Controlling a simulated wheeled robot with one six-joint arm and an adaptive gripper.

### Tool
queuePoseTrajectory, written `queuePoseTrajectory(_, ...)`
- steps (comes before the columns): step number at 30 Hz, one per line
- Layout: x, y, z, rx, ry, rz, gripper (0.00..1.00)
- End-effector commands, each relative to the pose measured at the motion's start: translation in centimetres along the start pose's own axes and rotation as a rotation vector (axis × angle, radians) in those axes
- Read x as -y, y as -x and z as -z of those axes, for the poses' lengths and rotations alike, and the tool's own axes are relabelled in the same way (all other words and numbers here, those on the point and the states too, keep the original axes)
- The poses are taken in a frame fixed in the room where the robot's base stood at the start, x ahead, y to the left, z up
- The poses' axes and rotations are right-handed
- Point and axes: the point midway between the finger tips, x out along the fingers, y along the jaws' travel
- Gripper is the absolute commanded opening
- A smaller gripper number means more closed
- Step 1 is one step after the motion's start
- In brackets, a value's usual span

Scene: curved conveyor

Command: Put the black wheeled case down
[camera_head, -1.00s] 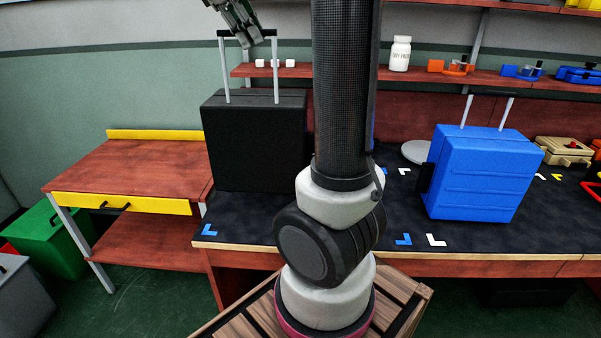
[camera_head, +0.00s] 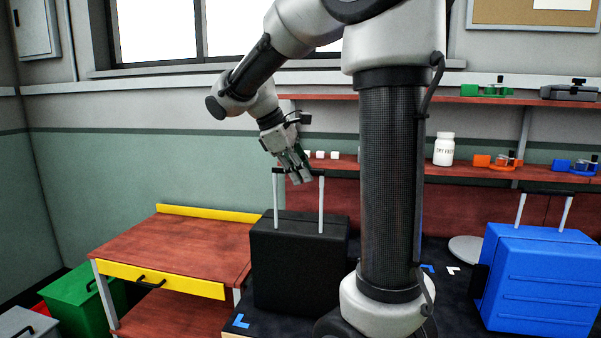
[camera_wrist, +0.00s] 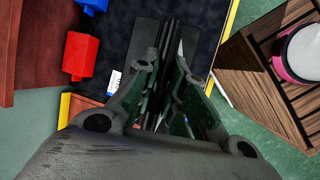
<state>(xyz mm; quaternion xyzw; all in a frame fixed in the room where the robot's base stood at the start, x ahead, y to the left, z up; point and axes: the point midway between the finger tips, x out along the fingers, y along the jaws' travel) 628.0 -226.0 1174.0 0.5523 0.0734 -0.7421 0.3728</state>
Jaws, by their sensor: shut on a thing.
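The black wheeled case (camera_head: 298,268) is upright at the left end of the dark-topped bench (camera_head: 262,329), with its two-rod handle raised. My gripper (camera_head: 297,178) is above the case, shut on the top bar of the handle. In the wrist view, my gripper's fingers (camera_wrist: 172,95) close around dark bars in the middle, and the case itself is hard to make out. The lower edge of the case is close to the bench top near a blue corner mark (camera_head: 241,321). I cannot tell whether it touches.
A blue case (camera_head: 540,285) stands on the bench at the right. A shelf (camera_head: 400,171) with a white bottle (camera_head: 443,149) and clamps runs behind. A red-brown side table (camera_head: 180,250) with a yellow drawer stands left, and a green bin (camera_head: 85,300) beyond it.

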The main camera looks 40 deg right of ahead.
Motion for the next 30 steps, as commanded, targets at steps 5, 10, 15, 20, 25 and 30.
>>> queuePoseTrajectory(5,0.0,0.0,0.0,0.000,0.000,0.000,0.20)
queuePoseTrajectory(10,0.0,0.0,0.0,0.000,0.000,0.000,0.34)
queuePoseTrajectory(15,0.0,0.1,0.0,0.000,0.000,0.000,0.34)
queuePoseTrajectory(20,-0.1,1.0,0.1,-0.003,0.000,-0.002,0.34)
queuePoseTrajectory(25,-0.1,4.2,0.1,-0.004,0.000,-0.003,0.34)
queuePoseTrajectory(30,-0.1,8.1,0.1,-0.004,0.000,-0.002,0.34)
